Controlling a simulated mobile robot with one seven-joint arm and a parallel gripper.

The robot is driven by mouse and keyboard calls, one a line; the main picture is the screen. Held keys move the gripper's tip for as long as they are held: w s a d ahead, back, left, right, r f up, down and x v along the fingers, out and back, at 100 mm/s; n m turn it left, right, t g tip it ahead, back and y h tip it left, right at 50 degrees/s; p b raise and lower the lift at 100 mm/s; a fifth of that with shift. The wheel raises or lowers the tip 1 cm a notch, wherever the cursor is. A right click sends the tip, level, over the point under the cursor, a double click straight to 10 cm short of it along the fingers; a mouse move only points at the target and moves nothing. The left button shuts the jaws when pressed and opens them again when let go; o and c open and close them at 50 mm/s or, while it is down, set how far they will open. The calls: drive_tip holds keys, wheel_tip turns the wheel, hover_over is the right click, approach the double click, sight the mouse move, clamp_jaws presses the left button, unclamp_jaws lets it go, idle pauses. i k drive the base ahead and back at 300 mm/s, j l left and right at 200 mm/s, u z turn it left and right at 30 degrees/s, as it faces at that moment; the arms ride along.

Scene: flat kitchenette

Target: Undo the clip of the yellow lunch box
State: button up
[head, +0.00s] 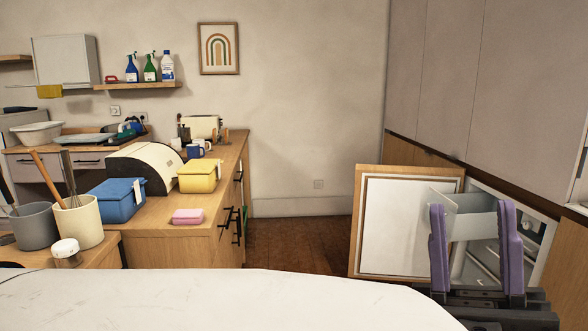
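The yellow lunch box (197,181) stands on the wooden counter at the left, with its lid on. A small pale piece (218,169), which looks like its clip, shows at its right end; its exact position is too small to tell. My gripper (474,208) is at the lower right, far from the box, with its two purple fingers pointing up and wide apart. A grey panel shows between and behind the fingers; I see no object clearly held.
A blue box (118,203) with a similar pale piece, a cream bread bin (147,168) and a pink item (188,216) are near the yellow box. Utensil pots (77,222) stand at left. A white worktop (230,300) lies in front. A framed board (408,225) leans at right.

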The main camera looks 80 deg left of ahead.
sight(189, 183)
drive_tip(key=i+l+u, duration=0.1)
drive_tip(key=i+u, duration=0.25)
drive_tip(key=i, duration=0.65)
drive_tip(key=u, duration=3.15)
